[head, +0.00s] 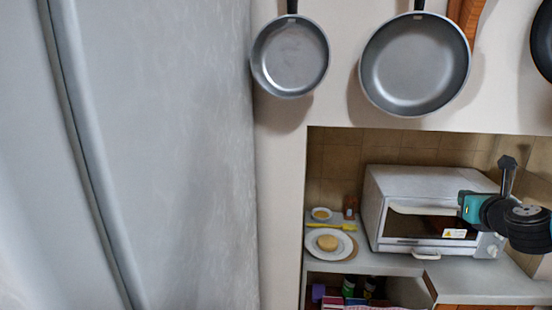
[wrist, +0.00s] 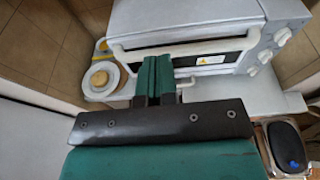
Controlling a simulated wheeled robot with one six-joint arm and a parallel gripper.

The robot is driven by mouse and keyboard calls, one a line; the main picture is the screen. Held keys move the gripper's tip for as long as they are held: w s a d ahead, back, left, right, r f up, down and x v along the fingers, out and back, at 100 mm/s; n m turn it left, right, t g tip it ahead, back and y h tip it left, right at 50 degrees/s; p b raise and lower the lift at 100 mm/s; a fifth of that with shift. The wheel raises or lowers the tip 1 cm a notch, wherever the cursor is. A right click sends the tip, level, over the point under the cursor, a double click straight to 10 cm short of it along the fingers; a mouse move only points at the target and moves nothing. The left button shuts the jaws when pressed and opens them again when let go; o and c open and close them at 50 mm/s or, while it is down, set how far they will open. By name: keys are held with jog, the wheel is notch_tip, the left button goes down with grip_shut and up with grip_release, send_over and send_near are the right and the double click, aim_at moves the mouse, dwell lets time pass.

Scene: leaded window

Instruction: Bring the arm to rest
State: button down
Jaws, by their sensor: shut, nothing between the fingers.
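My gripper (wrist: 153,80) shows in the wrist view with its two green fingers together and nothing between them. It points toward the white toaster oven (wrist: 205,30), in front of the oven's door and handle. In the head view my gripper (head: 464,207) is at the right, in front of the toaster oven (head: 388,190), which stands on a counter. The fingertips hide part of the oven door in both views. I cannot tell whether they touch the oven.
A plate with a round bun (head: 327,243), a small bowl (head: 321,214) and a yellow utensil (head: 330,226) are left of the oven. Pans (head: 415,65) hang above. A large grey surface (head: 170,150) fills the left. A dark-topped container (wrist: 285,145) is at lower right.

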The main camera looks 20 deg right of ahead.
jog(key=w+a+n+g+y+b, duration=0.1)
jog(key=w+a+n+y, duration=0.3)
jog(key=a+n, duration=0.5)
jog(key=w+a+n+y+b, duration=0.15)
jog(key=a+n+y, duration=0.4)
jog(key=a, duration=0.55)
jog(key=s+a+n+g+y+b, duration=0.25)
jog(key=a+n+g, duration=0.25)
jog(key=a+n, duration=0.75)
jog(key=s+a+f+n+g+h+b, duration=0.1)
jog(key=s+a+n+g, duration=0.3)
jog(key=s+n, duration=0.6)
jog(key=s+a+f+n+g+b, duration=0.1)
jog(key=s+a+n+g, duration=0.3)
jog(key=s+a+n, duration=0.3)
jog(key=s+n, duration=0.3)
jog(key=shift+a+f+h, duration=0.3)
jog(key=shift+h, duration=0.1)
